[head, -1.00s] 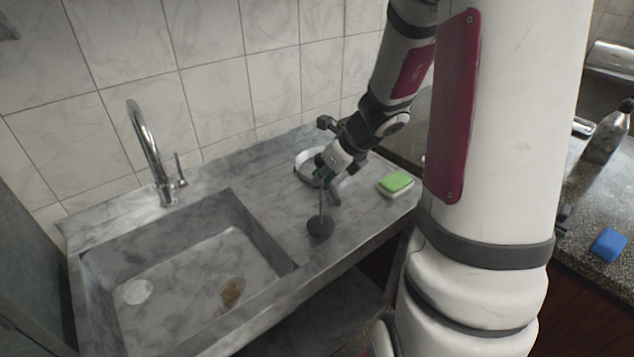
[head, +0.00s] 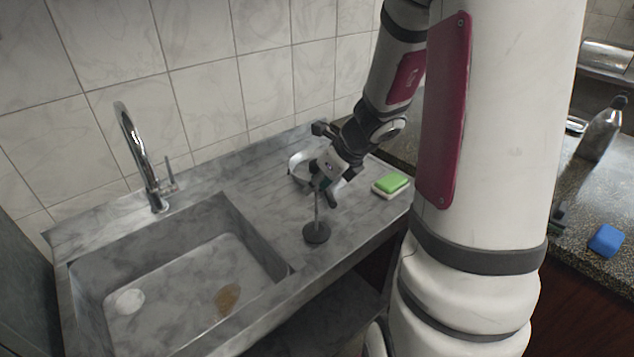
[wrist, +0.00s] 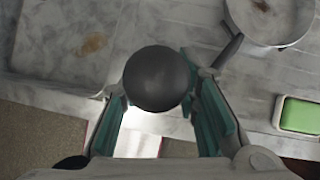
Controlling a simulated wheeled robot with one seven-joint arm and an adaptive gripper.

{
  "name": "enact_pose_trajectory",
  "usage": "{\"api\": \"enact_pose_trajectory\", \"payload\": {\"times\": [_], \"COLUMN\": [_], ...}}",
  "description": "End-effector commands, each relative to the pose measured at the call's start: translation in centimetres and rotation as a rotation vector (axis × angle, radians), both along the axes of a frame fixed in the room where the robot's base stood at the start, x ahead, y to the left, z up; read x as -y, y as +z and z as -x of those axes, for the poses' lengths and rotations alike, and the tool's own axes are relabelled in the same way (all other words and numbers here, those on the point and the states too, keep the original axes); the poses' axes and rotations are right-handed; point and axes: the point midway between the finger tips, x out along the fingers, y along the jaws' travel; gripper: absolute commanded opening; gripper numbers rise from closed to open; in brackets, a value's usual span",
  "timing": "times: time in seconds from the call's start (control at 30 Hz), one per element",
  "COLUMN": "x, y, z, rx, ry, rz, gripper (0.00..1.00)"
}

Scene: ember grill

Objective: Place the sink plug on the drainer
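The sink plug (head: 316,233) is a dark round piece with a thin upright stem. It is below my gripper (head: 319,191) in the head view, with the stem rising to the fingers. In the wrist view the dark round part (wrist: 157,78) fills the space between the fingertips of my gripper (wrist: 158,92), whose teal pads flank it. My gripper appears shut on the plug; the exact contact is hidden. The drainer (head: 260,200) is the grey marble surface right of the sink. The plug is over its front part; I cannot tell whether it touches.
The sink basin (head: 185,270) with a brown stain lies left of the drainer, behind it a chrome faucet (head: 140,160). A round white pan (wrist: 272,18) is behind my gripper. A green sponge (head: 390,184) lies to the right. A blue block (head: 606,240) and bottle (head: 603,130) are on the right counter.

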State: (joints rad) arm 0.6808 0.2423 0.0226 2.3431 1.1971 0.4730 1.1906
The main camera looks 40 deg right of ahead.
Motion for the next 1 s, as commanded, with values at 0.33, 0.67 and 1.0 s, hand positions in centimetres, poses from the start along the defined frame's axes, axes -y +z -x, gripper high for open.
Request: {"api": "enact_pose_trajectory", "payload": {"times": [0.33,0.67,1.0], "x": [0.7,1.5,-1.8], "y": [4.2,9.1,12.4], "z": [2.3,5.5,6.4], "rx": [0.004,0.003,0.030], "ry": [-0.001,0.000,0.249], "rz": [0.004,0.003,0.124], "gripper": [0.29,0.29,0.29]}}
